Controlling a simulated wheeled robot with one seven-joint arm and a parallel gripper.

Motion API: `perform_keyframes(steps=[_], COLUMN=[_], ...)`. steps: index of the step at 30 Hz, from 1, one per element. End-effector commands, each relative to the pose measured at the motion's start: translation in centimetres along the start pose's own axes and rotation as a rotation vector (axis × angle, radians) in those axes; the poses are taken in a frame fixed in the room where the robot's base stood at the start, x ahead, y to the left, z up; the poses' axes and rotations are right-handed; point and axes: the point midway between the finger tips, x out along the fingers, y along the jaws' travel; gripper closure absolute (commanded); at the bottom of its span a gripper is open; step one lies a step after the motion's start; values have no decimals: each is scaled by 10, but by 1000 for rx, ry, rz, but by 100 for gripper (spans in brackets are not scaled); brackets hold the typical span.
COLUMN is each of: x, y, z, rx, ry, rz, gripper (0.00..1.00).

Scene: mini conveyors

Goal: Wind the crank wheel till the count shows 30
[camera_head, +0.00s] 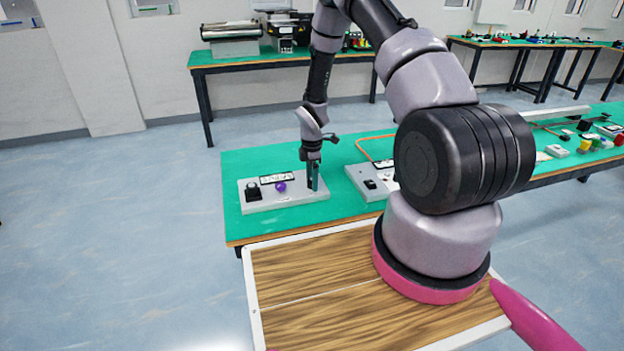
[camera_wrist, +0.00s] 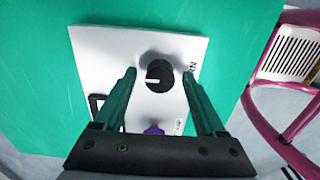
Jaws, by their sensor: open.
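A light grey panel (camera_head: 290,201) lies on the green table, with a black knob (camera_head: 252,190), a small display (camera_head: 275,178) and a purple knob (camera_head: 280,187). The display's digits are too small to read. No part is clearly a crank wheel. My gripper (camera_head: 314,187) points down at the panel's right end, open and empty. In the wrist view, my gripper's fingers (camera_wrist: 159,74) are spread, and the black knob (camera_wrist: 158,76) with a white mark appears between their tips. The purple knob (camera_wrist: 153,130) is partly hidden by my gripper's base.
A second grey panel (camera_head: 362,185) stands just right of the first on the green table (camera_head: 232,225). More small items sit farther right, partly behind my arm. A back table (camera_head: 225,60) carries machines. Open floor lies to the left.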

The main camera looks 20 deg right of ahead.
Motion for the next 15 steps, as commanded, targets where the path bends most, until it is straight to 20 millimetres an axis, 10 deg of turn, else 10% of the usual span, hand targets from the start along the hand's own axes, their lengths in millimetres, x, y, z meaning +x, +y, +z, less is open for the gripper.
perform_keyframes(steps=[3,8,15], x=[0,0,0], y=[0,0,0], z=[0,0,0], rx=[0,0,9], ry=[0,0,0], rz=[0,0,0], gripper=[35,96,100])
